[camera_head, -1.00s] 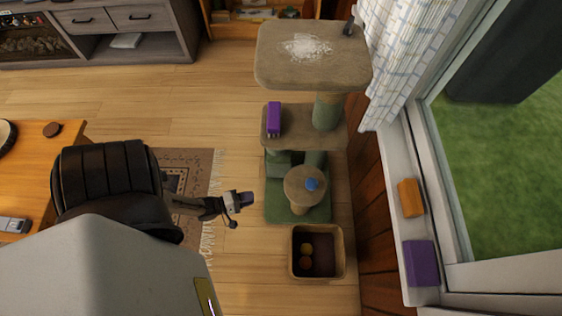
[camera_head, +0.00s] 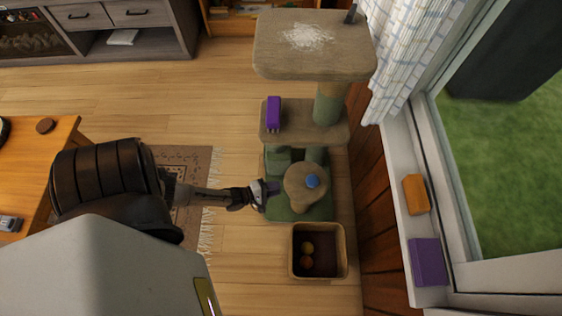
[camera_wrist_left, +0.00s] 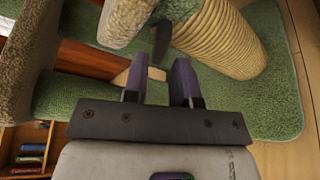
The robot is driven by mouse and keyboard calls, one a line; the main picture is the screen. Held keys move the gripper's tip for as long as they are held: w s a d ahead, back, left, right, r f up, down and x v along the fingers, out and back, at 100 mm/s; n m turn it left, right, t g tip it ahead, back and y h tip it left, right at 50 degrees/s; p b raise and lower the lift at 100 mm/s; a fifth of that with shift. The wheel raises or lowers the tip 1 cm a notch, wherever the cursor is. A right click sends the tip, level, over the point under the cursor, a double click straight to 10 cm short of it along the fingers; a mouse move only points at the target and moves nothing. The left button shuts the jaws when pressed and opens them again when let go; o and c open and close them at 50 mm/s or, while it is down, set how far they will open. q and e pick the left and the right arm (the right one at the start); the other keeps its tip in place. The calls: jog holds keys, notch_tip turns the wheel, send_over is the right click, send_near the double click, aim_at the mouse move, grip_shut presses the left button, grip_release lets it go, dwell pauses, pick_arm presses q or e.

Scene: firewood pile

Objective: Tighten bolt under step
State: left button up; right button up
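The cat tree's lowest step (camera_head: 296,180) is a small beige platform with a blue item (camera_head: 312,181) on top, above the green carpeted base (camera_head: 285,212). My left gripper (camera_head: 272,188) is low at this step's left side. In the left wrist view its two purple-padded fingers (camera_wrist_left: 160,75) stand apart with nothing between them. A dark narrow piece (camera_wrist_left: 162,40) lies just beyond the fingertips, near a carpeted part; I cannot tell for certain whether it is the bolt. A rope-wrapped post (camera_wrist_left: 222,35) stands to its right. My right gripper is not in view.
The middle platform (camera_head: 325,133) holds a purple item (camera_head: 273,112); the wide top platform (camera_head: 285,60) is above it. A square bin (camera_head: 294,264) with balls stands in front of the base. A wooden wall and window sill (camera_head: 400,175) bound the right.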

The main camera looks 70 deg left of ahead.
pick_arm(q)
jog(key=shift+w+d+f+b, duration=0.1)
jog(key=shift+w+b, duration=0.1)
jog(key=shift+w, duration=0.5)
jog(key=shift+w+f+b, duration=0.1)
jog(key=shift+w+b, duration=0.05)
jog(key=shift+w, duration=0.5)
grip_shut()
